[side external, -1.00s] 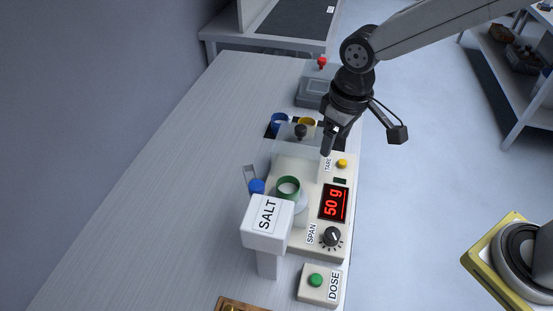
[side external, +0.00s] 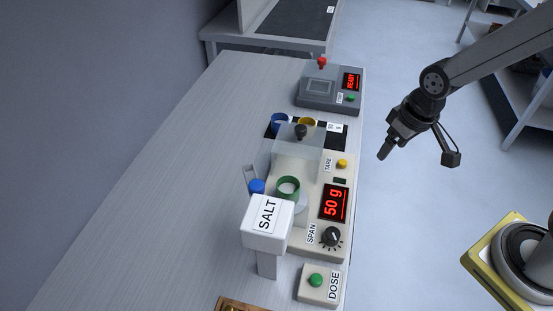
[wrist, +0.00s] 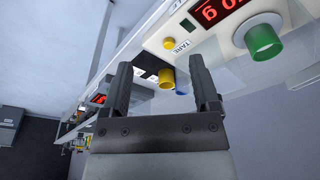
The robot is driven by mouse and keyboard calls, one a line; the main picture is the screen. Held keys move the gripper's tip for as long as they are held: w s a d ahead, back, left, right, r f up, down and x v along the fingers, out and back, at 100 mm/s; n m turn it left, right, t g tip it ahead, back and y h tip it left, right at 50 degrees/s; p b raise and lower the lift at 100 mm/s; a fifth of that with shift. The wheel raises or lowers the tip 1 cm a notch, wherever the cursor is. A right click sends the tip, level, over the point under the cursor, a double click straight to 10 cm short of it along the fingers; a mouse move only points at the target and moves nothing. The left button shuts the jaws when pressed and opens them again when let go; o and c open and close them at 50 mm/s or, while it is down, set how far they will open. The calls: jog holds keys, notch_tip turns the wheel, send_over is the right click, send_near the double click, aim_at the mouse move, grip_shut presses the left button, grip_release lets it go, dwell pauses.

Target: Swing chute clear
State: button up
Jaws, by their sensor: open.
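The white hopper labelled SALT (side external: 267,222) stands on the bench, its head beside the green cup (side external: 289,184) on the scale. A blue knob (side external: 257,187) with a thin grey plate (side external: 250,173) shows just behind the hopper; I cannot tell whether this is the chute. The cup also shows in the wrist view (wrist: 264,40). My gripper (side external: 383,155) is open and empty, out to the right of the bench over the floor. Its two fingers (wrist: 163,90) are apart in the wrist view.
The DOSE button box (side external: 318,284) is at the front. The bench's left side is clear.

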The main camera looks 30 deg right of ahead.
jog(key=shift+s+d+f+m, duration=0.15)
jog(key=shift+s+d+f, duration=0.05)
jog(key=shift+s+d, duration=0.2)
jog(key=shift+s+d+f+m, duration=0.15)
jog(key=shift+s+d, duration=0.1)
jog(key=shift+d, duration=0.2)
jog(key=shift+a, duration=0.15)
jog(key=c, duration=1)
jog(key=shift+a+m, duration=0.15)
jog(key=shift+m, duration=0.35)
grip_shut()
jog(key=w+a+r+m+y, duration=0.2)
jog(key=a+m+y, duration=0.2)
jog(key=a+m, duration=0.3)
jog(key=w+a+r+m+y, duration=0.2)
jog(key=a+m+y, duration=0.2)
jog(key=m, duration=0.9)
jog(key=a, duration=0.3)
jog(key=shift+w+a+r, duration=0.3)
jog(key=shift+w, duration=0.1)
